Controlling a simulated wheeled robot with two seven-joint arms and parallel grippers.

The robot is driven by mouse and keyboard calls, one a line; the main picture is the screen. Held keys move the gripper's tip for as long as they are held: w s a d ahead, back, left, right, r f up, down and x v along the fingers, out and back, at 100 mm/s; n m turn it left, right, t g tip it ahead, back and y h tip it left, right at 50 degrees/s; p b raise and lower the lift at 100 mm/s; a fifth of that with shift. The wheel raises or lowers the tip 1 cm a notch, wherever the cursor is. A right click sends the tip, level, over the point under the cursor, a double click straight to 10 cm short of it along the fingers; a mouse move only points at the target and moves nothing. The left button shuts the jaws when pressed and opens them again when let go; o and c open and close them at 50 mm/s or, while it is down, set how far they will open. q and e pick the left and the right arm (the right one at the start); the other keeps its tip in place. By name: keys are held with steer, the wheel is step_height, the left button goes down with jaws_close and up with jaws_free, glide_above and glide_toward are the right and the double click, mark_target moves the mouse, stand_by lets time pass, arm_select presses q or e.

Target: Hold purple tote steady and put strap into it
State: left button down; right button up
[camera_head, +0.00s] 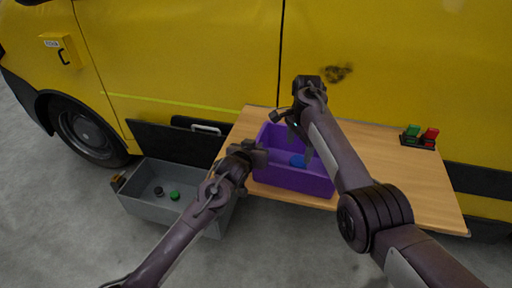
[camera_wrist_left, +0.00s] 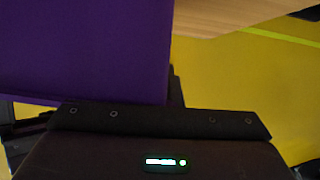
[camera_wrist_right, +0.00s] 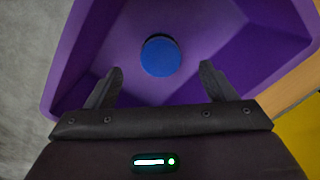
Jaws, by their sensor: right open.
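The purple tote (camera_head: 292,178) stands on the wooden table near its front left edge. A blue round piece (camera_head: 297,160), apparently the rolled strap, lies on the tote's floor; it also shows in the right wrist view (camera_wrist_right: 160,55). My left gripper (camera_head: 254,155) is at the tote's left wall. In the left wrist view the purple wall (camera_wrist_left: 85,50) reaches up to the palm, with one dark finger close against its edge; the other finger is hidden. My right gripper (camera_wrist_right: 158,85) is open and empty above the tote, its fingers apart, pointing down toward the blue piece.
A grey open bin (camera_head: 150,204) with a dark disc (camera_head: 158,190) and a green disc (camera_head: 174,196) stands left of the table (camera_head: 385,170). A holder with green and red pieces (camera_head: 420,137) sits at the table's back right. The yellow van (camera_head: 200,60) stands behind.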

mark_target(296, 161)
step_height(296, 161, up, 11)
stand_by(0.3)
steer(key=shift+f, duration=0.15)
arm_select(q)
steer(key=c, duration=1.5)
jaws_free()
steer(key=shift+c, duration=0.2)
steer(key=v, duration=1.2)
